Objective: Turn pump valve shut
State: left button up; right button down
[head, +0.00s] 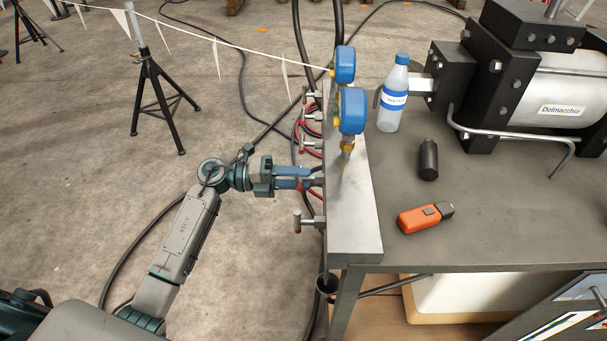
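A metal valve panel (352,215) stands along the left edge of the table, with blue round gauges (352,111) on top. Small T-handled valves stick out from its left side; one (305,222) shows in front of my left gripper and another (310,149) behind it. My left gripper (306,178) reaches in from the left, its blue fingers level at the panel's side, where a valve handle is mostly hidden by them. I cannot tell whether the fingers are closed on it. Which valve is the pump valve is not clear. My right gripper is out of view.
On the table (480,225) are a water bottle (393,98), a black cylinder (428,160), an orange device (420,219) and a large pump (540,80). Red and black hoses (303,125) hang behind the valves. A black tripod stand (152,95) is at left.

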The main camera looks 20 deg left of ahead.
pick_arm(q)
jog(key=shift+w+d, duration=0.2)
jog(key=shift+d, duration=0.4)
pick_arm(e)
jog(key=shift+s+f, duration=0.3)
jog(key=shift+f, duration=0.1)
pick_arm(q)
grip_shut()
jog(key=shift+f, duration=0.1)
